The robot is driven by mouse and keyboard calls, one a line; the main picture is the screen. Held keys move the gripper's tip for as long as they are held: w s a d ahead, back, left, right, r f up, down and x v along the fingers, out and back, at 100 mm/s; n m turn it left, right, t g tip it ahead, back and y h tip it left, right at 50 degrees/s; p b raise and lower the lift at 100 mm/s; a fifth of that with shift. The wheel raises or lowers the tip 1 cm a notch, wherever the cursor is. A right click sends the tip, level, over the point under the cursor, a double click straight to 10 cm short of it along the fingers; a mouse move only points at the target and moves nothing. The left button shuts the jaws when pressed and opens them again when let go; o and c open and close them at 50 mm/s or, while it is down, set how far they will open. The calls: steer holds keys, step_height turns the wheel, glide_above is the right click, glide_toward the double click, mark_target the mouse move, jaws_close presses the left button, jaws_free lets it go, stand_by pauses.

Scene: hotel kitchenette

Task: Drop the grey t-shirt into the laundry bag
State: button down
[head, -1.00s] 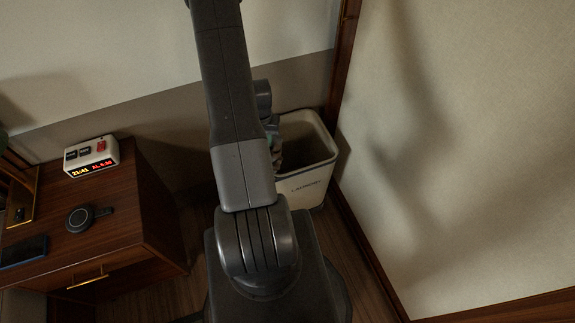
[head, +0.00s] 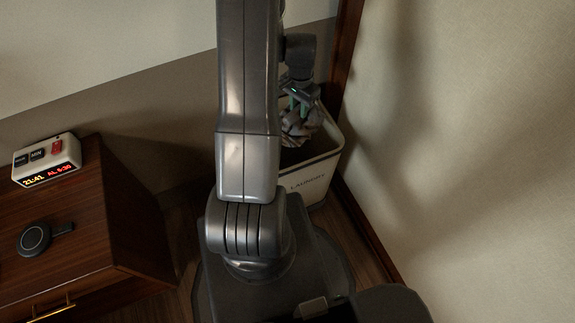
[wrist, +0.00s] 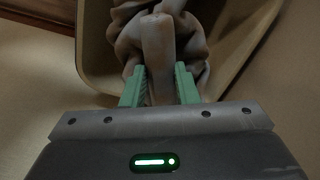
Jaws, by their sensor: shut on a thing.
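The grey t-shirt (head: 300,130) is bunched up and hangs from my gripper (head: 298,104) in the head view. In the wrist view my gripper (wrist: 160,86) has its green fingers shut on a fold of the t-shirt (wrist: 158,38). The laundry bag (head: 318,182) is a pale, open-topped bin with "LAUNDRY" on its front. The t-shirt is over the bag's opening, near its back; I cannot tell how far it reaches inside. The bag's rim (wrist: 262,38) curves around the t-shirt in the wrist view. My arm hides the bag's left part in the head view.
A wooden cabinet (head: 135,225) stands at the left, with an alarm clock (head: 47,160) and a round dark device (head: 35,238) on top. A pale wall (head: 470,150) and wooden trim (head: 365,225) are close at the bag's right.

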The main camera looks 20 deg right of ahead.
steer(key=shift+f+b, duration=1.1)
steer(key=shift+f, duration=0.9)
steer(key=c, duration=1.1)
jaws_free()
steer(key=shift+o, duration=0.2)
step_height(320, 180, up, 14)
steer(key=p, duration=0.3)
steer(key=shift+f, duration=0.15)
